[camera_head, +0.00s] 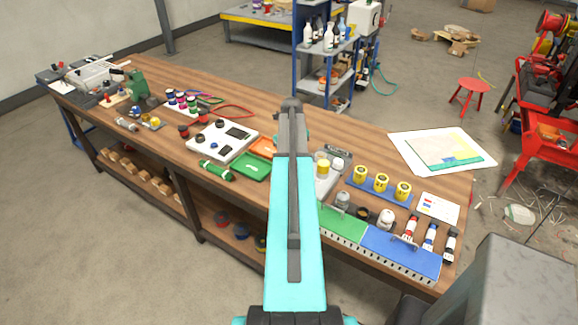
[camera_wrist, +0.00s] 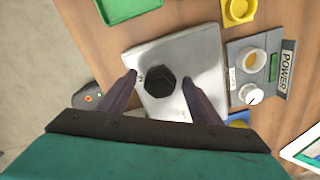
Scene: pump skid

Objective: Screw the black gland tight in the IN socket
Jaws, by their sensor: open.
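In the wrist view a black hexagonal gland (camera_wrist: 161,79) stands in the middle of a silver-grey box (camera_wrist: 150,109) on the wooden bench. My gripper (camera_wrist: 160,80) is open, with one dark finger on the left of the gland and one on the right. A gap shows on both sides, so the gland is not gripped. The socket under the gland is hidden by it, and I cannot tell how deep it sits. Small dark marks on the box are too small to read. In the head view my arm hides the box, the gland and my gripper.
A POWER unit (camera_wrist: 252,72) with a white knob stands close right of the box. A yellow holder (camera_wrist: 238,11) and a green tray (camera_wrist: 128,8) lie beyond, and a dark button device (camera_wrist: 88,97) lies left. In the head view a blue rack of yellow-topped parts (camera_head: 380,193) stands right.

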